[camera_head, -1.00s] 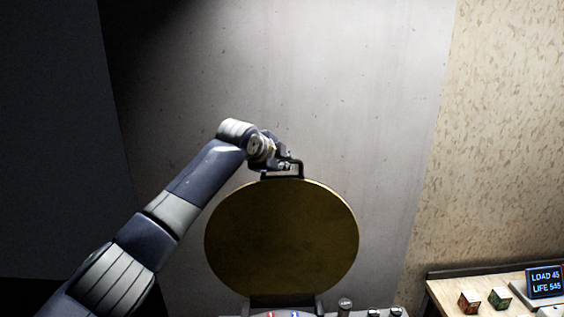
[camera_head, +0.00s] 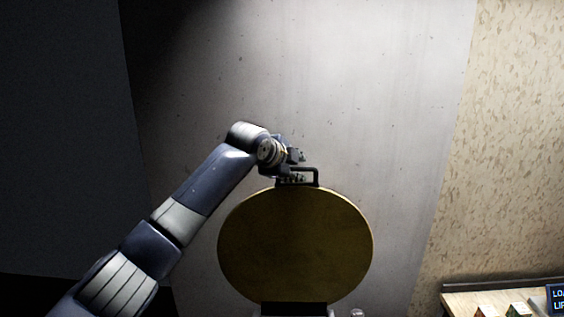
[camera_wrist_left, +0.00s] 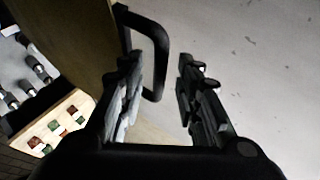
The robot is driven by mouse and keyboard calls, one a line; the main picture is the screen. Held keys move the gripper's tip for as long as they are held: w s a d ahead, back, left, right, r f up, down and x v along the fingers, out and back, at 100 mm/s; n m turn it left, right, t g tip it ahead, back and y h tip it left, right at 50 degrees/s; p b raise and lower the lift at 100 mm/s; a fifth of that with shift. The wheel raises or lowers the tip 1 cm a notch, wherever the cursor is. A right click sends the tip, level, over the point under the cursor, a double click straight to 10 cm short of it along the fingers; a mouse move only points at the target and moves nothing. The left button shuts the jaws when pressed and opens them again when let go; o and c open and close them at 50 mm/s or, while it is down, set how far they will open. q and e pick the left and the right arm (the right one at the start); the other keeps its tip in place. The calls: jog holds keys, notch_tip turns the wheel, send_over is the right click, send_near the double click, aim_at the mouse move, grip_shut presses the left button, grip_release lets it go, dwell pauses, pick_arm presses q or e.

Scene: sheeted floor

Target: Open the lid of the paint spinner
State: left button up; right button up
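The lid of the paint spinner (camera_head: 295,250) is a round brownish-yellow disc. It stands raised, its broad face towards the head camera, on a dark hinge piece at the bottom of the picture. A black loop handle (camera_head: 317,176) sticks up from its top edge. My left gripper (camera_head: 296,166) is at the left part of this handle. In the left wrist view, its two fingers (camera_wrist_left: 160,95) are apart, and the handle (camera_wrist_left: 158,50) shows beside the left finger and partly in the gap. Whether a finger touches it is unclear. My right gripper is not in view.
A wooden table (camera_head: 460,302) with small cubes (camera_head: 487,311) and a display (camera_head: 556,297) stands at the lower right. A pale, lit wall (camera_head: 390,80) is behind the lid. The spinner's base is mostly below the head picture.

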pick_arm(q)
jog(key=v, duration=0.9)
jog(key=shift+s+a, duration=0.2)
jog(key=shift+s, duration=0.1)
jog(key=shift+r, duration=0.15)
